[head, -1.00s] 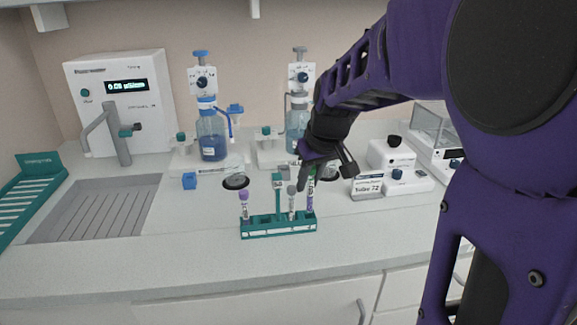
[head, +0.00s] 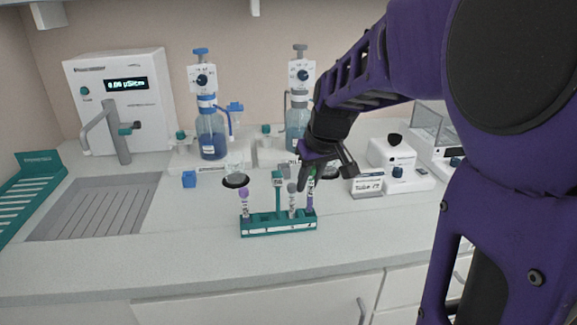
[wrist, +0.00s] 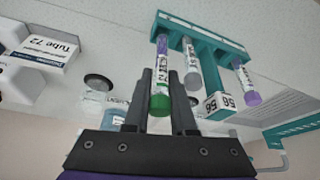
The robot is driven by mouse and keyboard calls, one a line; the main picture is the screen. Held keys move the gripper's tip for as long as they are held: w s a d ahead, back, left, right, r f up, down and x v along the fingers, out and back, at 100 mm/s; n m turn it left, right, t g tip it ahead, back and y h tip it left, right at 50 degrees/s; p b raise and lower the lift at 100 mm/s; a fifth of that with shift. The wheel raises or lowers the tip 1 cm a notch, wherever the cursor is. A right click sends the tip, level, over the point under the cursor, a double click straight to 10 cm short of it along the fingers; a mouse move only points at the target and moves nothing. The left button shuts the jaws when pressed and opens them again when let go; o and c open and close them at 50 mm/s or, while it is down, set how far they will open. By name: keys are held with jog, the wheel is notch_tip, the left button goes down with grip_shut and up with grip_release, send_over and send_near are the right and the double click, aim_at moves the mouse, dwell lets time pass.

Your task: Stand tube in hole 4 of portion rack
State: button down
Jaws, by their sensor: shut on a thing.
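My gripper (head: 322,174) is shut on a green-capped tube (head: 311,198) at the right end of the teal rack (head: 262,231). In the wrist view my fingers (wrist: 161,80) stand on both sides of this tube (wrist: 162,70), near its green cap. The tube is upright and its lower end meets the rack (wrist: 215,42); I cannot tell whether it is fully seated. A grey-capped tube (head: 292,200) stands close beside it in the rack. A purple-capped tube (head: 244,206) stands at the rack's left end.
A sign reading Tube 72 (head: 367,187) stands to the right of my gripper. Two dispenser bottles (head: 212,140) stand behind, with a small blue block (head: 189,180) in front. A grey drain board (head: 95,208) lies at left. The counter before the rack is clear.

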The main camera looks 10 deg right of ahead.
jog(key=shift+f, duration=0.2)
jog(key=shift+f, duration=0.35)
jog(key=shift+f, duration=0.3)
dwell(0.3)
jog(key=shift+f, duration=0.35)
jog(key=c, duration=0.7)
grip_release()
jog(key=shift+o, duration=0.2)
